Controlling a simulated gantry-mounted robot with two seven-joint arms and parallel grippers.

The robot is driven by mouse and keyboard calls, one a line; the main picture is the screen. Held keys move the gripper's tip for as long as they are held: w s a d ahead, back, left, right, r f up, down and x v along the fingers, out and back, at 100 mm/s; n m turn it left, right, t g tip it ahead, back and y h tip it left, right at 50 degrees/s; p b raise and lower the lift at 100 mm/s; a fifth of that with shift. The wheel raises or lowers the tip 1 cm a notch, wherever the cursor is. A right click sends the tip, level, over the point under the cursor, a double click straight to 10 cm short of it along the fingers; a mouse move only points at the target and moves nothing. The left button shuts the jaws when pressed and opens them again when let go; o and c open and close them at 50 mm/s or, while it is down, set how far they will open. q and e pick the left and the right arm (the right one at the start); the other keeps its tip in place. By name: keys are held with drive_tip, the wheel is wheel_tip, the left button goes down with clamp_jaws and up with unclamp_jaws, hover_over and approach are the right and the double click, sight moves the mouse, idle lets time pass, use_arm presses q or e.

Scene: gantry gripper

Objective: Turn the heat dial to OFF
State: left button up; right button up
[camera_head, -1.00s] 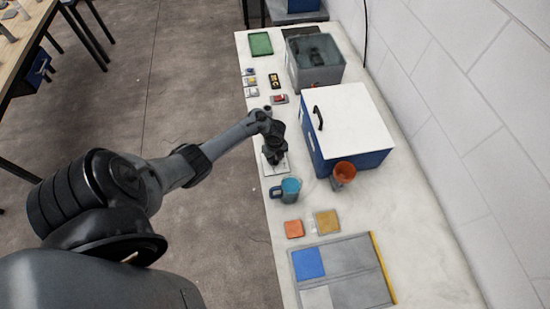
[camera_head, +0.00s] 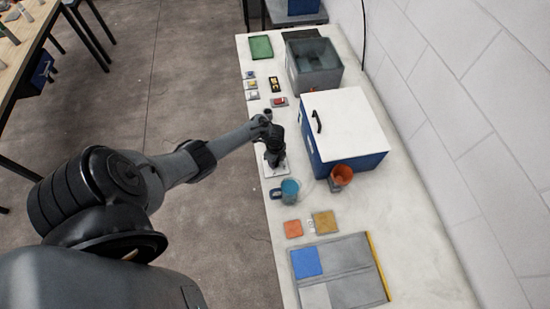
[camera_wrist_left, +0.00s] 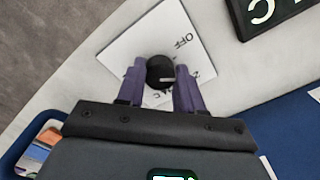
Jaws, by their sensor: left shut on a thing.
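The heat dial (camera_wrist_left: 160,70) is a round black knob with a short pale mark on its right side, on a white plate (camera_wrist_left: 148,38). The plate's OFF label (camera_wrist_left: 183,41) appears upside down, up and right of the knob. Other lettering nearer my gripper is partly hidden. My left gripper (camera_wrist_left: 159,84) is shut on the dial, with one purple finger on each side. In the head view my left gripper (camera_head: 274,162) is over the plate (camera_head: 284,171) and hides the dial. My right gripper is not in view.
A blue box with a white lid (camera_head: 345,120) stands right of the plate. A blue mug (camera_head: 290,188) and an orange cup (camera_head: 342,174) stand close by. A dark display (camera_wrist_left: 270,12) shows in the wrist view.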

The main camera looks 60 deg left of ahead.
use_arm(q)
drive_tip(key=n+p, duration=0.2)
drive_tip(key=n, duration=0.1)
drive_tip(key=shift+r+n, duration=0.15)
drive_tip(key=shift+n, duration=0.25)
drive_tip(key=shift+n+p, duration=0.55)
drive_tip(key=shift+n, duration=0.95)
drive_tip(key=o, duration=1)
wheel_tip(320, 180, up, 11)
drive_tip(key=p, duration=0.4)
drive_tip(key=shift+f, duration=0.2)
